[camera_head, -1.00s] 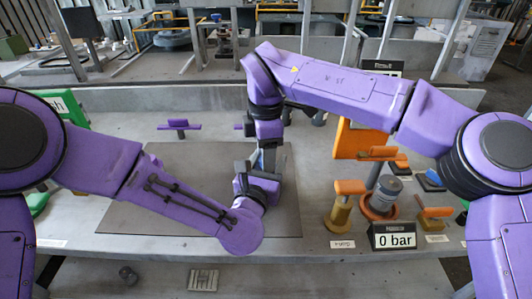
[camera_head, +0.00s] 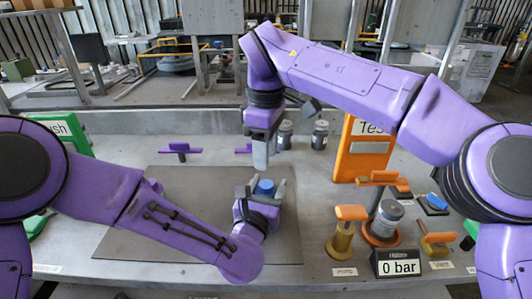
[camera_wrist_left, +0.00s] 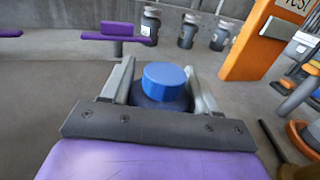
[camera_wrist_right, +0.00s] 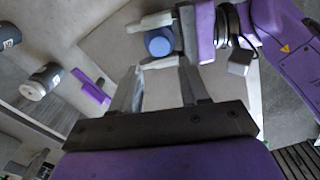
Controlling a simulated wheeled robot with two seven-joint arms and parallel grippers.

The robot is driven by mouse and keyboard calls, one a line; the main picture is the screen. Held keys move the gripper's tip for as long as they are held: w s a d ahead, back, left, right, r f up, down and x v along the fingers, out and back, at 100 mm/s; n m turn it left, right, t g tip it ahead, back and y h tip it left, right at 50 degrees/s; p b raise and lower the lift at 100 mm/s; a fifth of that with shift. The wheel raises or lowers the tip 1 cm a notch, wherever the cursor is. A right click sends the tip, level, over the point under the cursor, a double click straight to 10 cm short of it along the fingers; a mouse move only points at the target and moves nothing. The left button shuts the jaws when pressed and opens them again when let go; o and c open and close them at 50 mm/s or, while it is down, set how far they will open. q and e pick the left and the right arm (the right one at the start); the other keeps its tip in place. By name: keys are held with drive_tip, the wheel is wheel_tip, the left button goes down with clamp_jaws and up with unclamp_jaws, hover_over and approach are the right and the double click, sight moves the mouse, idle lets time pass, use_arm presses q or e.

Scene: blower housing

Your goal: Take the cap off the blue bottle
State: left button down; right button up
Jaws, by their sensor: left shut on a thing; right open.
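My left gripper (camera_head: 262,190) is shut on the blue bottle (camera_wrist_left: 158,102), which stands upright between its fingers over the dark mat (camera_head: 180,210). A brighter blue round cap (camera_head: 265,185) sits on top of the bottle. The cap shows clearly in the left wrist view (camera_wrist_left: 165,78), above the fingers. In the right wrist view the cap (camera_wrist_right: 159,43) lies between the left fingers. My right gripper (camera_head: 261,155) points down just above and behind the bottle; it is open and empty (camera_wrist_right: 160,85). The bottle's lower part is hidden.
Grey jars (camera_head: 320,135) stand at the back. Purple handled fixtures (camera_head: 180,149) stand behind the mat. The mat's left part is clear.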

sight(266, 184)
drive_tip(key=shift+f+m, duration=0.25)
drive_tip(key=shift+m, duration=0.05)
wheel_tip(266, 184, down, 7)
drive_tip(key=shift+f, duration=0.15)
drive_tip(key=shift+c, duration=0.3)
